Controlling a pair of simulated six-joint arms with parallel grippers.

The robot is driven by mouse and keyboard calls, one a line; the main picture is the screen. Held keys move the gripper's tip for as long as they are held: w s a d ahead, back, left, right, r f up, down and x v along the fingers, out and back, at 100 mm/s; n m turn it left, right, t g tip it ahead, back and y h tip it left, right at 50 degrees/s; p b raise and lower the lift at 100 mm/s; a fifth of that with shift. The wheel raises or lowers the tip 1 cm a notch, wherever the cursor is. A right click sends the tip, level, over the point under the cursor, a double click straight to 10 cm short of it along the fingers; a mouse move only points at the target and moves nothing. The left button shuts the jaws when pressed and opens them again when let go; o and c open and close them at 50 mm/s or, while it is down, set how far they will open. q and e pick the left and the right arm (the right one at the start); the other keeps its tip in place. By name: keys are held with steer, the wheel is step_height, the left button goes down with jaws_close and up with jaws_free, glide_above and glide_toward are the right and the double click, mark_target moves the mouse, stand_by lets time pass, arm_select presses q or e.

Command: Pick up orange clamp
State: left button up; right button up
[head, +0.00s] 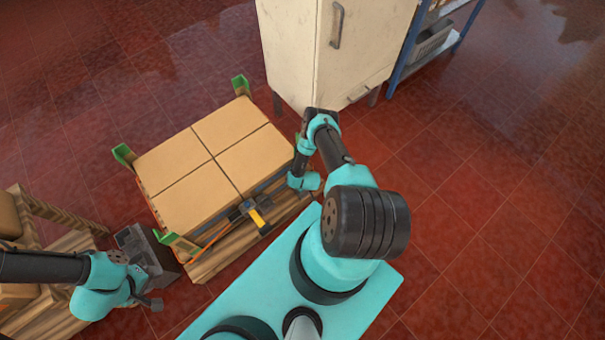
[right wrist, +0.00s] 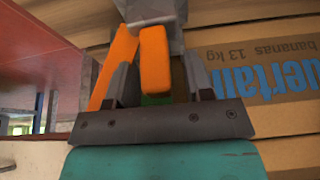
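The orange clamp (head: 257,217) has a grey metal body and an orange handle. In the head view it sits at the front side of a stack of cardboard boxes (head: 213,160). In the right wrist view its orange handle (right wrist: 155,60) lies in line with the gap between my right gripper's (right wrist: 158,82) dark fingers. The fingers are apart, with a gap visible at the handle's right; I see no firm grip.
The boxes stand on a wooden pallet (head: 205,270) with green corner guards (head: 240,86) and an orange strap. A grey box-like object (head: 145,250) is beside the left arm. A cream cabinet (head: 292,45) stands behind. The red tiled floor at right is clear.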

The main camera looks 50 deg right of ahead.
jaws_close()
steer(key=shift+r, duration=0.15)
steer(key=shift+r, duration=0.6)
step_height(320, 180, up, 2)
steer(key=s+a+r, duration=0.1)
steer(key=s+a, duration=0.9)
steer(key=a, duration=0.2)
steer(key=shift+s+r, duration=0.25)
steer(key=shift+s, duration=0.1)
